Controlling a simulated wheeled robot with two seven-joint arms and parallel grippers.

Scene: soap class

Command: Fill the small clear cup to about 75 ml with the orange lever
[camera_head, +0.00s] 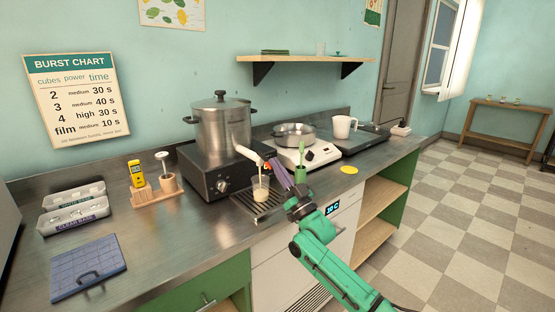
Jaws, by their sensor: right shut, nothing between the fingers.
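The small clear cup (261,188) stands upright on the drip grate (244,204) under the spout (249,155) of the dispenser. A pale stream runs from the spout down into the cup, and pale liquid sits in its lower part. The orange lever (268,165) is at the spout's end, partly hidden by my right gripper. My right gripper (273,166) is shut with nothing between its fingers, its tips at the lever; I cannot tell whether they touch it. The level marks on the cup are too small to read. My left gripper is not in view.
A steel pot (222,125) stands on the black dispenser base (208,174). The counter's left front has a blue board (88,266).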

